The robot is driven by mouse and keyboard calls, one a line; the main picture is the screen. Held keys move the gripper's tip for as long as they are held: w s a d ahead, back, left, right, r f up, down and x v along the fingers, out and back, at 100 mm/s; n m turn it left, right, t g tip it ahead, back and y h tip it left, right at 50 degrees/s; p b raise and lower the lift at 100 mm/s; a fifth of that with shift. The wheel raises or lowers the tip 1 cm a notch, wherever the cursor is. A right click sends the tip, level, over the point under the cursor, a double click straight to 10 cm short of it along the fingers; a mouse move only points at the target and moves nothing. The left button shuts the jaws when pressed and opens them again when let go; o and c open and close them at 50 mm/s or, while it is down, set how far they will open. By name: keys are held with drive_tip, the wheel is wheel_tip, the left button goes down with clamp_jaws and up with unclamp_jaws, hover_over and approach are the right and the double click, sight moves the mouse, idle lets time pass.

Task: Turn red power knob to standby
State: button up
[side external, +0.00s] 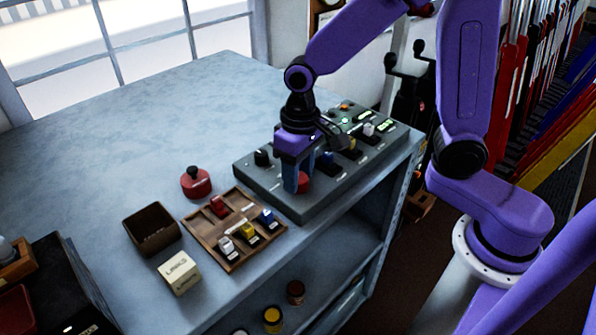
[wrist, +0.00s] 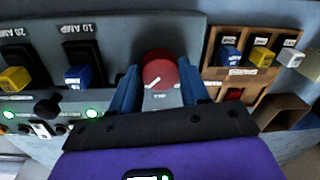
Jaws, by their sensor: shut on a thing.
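The red power knob (wrist: 159,70) sits on the grey control panel (wrist: 215,35) in the wrist view, between the two blue fingers of my gripper (wrist: 160,88). A white pointer line on its face points toward the lower left of that view. A small label lies just below it, too small to read surely. In the side external view my gripper (side external: 296,183) reaches down at the panel's near end (side external: 300,211), shut on the knob (side external: 305,183), which is partly hidden behind a finger.
Blue (side external: 327,158), yellow (side external: 352,144) and white (side external: 369,129) levers and a black knob (side external: 262,157) stand on the panel. A wooden tray (side external: 205,244) with coloured levers, a red-and-black object (side external: 195,183), a brown box (side external: 151,231) and a LINKS box (side external: 179,273) lie left. The bench behind is clear.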

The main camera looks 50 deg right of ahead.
drive_tip(key=shift+m, duration=0.5)
drive_tip(key=o, duration=1.1)
drive_tip(key=shift+c, duration=0.2)
drive_tip(key=shift+n, duration=0.3)
